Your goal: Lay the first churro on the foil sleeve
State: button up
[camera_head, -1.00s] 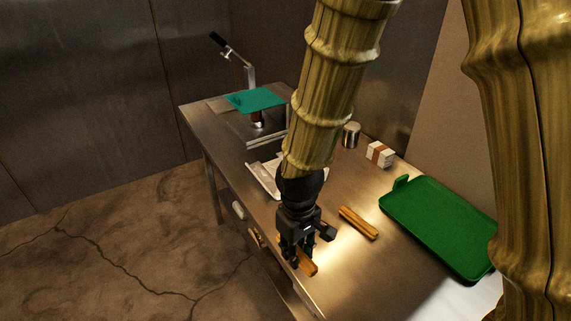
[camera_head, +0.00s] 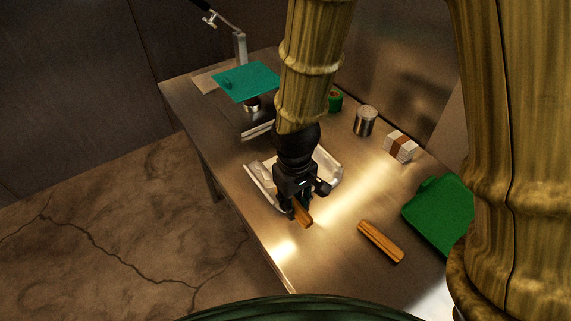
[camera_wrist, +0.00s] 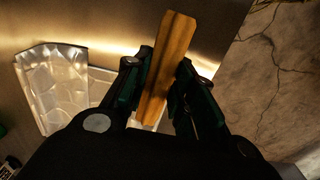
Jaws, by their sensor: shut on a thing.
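My gripper (camera_head: 299,203) is shut on a golden-brown churro (camera_head: 303,215), whose end sticks out below the fingers. In the wrist view the churro (camera_wrist: 173,62) lies lengthwise between the two green-padded fingers (camera_wrist: 160,88). The silver foil sleeve (camera_head: 262,190) is a shallow tray with raised sides, behind and partly hidden by my gripper. Its shiny wall also shows in the wrist view (camera_wrist: 52,85). The gripper is over the sleeve's near edge; I cannot tell how high the churro is above it. A second churro (camera_head: 381,242) lies on the metal table to the right.
A green tray (camera_head: 437,215) lies at the right. A white block with a brown band (camera_head: 400,146), a metal can (camera_head: 366,121) and a green roll (camera_head: 335,101) stand along the back. A press with a teal plate (camera_head: 246,82) is at the far left. The table's front edge is close.

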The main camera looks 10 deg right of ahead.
jog(key=w+p, duration=0.1)
jog(key=w, duration=0.3)
jog(key=w+p, duration=0.2)
jog(key=w, duration=0.3)
jog(key=w+f+p, duration=0.1)
jog(key=w, duration=0.4)
jog(key=shift+w+d+f, duration=0.1)
jog(key=shift+w+d, duration=0.05)
jog(key=shift+d, duration=0.05)
jog(key=shift+w+f, duration=0.1)
jog(key=shift+d+f+p, duration=0.1)
jog(key=shift+f+p, duration=0.6)
jog(key=shift+p, duration=0.1)
jog(key=shift+f+p, duration=0.35)
jog(key=shift+f, duration=0.65)
jog(key=shift+f, duration=0.15)
jog(key=o, duration=0.9)
jog(key=shift+r, duration=0.2)
notch_tip(320, 180, up, 12)
jog(key=b, duration=0.4)
